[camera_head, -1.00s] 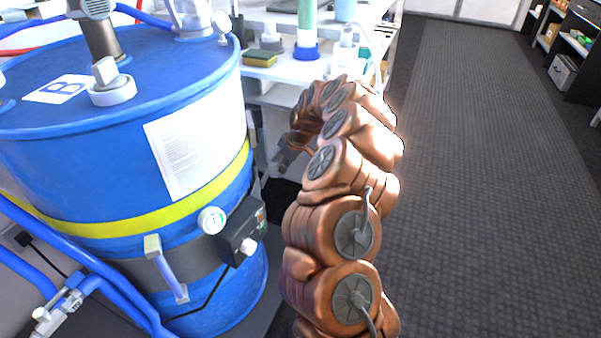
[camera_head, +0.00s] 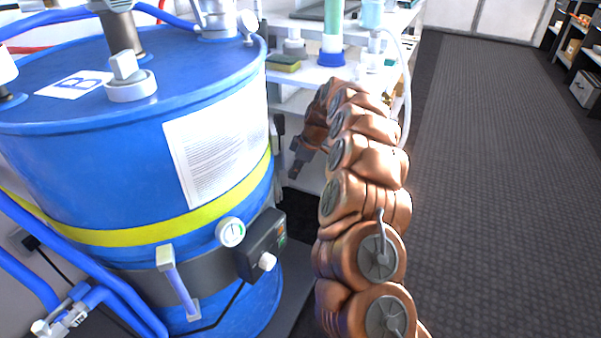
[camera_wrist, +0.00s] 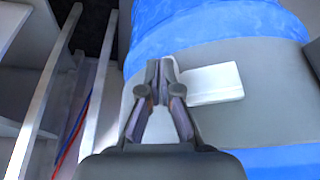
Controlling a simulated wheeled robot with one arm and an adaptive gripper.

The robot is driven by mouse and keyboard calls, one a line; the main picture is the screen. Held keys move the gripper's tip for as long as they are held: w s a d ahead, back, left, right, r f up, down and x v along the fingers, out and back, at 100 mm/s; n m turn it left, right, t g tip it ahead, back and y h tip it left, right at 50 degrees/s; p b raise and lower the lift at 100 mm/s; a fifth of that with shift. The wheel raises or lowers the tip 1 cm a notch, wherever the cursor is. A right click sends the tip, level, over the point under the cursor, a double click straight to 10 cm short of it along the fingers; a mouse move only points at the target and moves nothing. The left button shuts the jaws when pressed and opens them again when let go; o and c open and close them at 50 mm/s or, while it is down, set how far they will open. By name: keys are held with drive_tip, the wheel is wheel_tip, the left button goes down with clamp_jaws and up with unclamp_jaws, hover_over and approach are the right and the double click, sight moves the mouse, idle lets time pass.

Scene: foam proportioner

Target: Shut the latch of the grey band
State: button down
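The grey band (camera_head: 135,281) runs around the lower part of a blue drum (camera_head: 100,180), below a yellow stripe. In the wrist view the grey band (camera_wrist: 260,105) also shows, with a flat pale block (camera_wrist: 211,84) on it; I cannot tell whether this is the latch. In the head view a bar handle (camera_head: 179,284) with pale ends, a round gauge (camera_head: 230,232) and a black box (camera_head: 262,245) sit on or by the band. My gripper (camera_head: 295,170) is right of the drum. In the wrist view my gripper (camera_wrist: 160,66) has its fingertips together, empty, left of the pale block.
Blue pipes (camera_head: 75,270) pass in front of the drum at left. A white shelf (camera_head: 300,100) with bottles and a sponge (camera_head: 283,63) stands behind my arm. Shelf boards (camera_wrist: 40,95) are close on the wrist view's left. The carpet (camera_head: 500,180) at right is clear.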

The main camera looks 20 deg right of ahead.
drive_tip(key=shift+w+a, duration=0.1)
drive_tip(key=shift+a, duration=0.25)
wheel_tip(320, 180, up, 10)
drive_tip(key=shift+d, duration=0.35)
idle(0.4)
drive_tip(key=shift+a, duration=0.15)
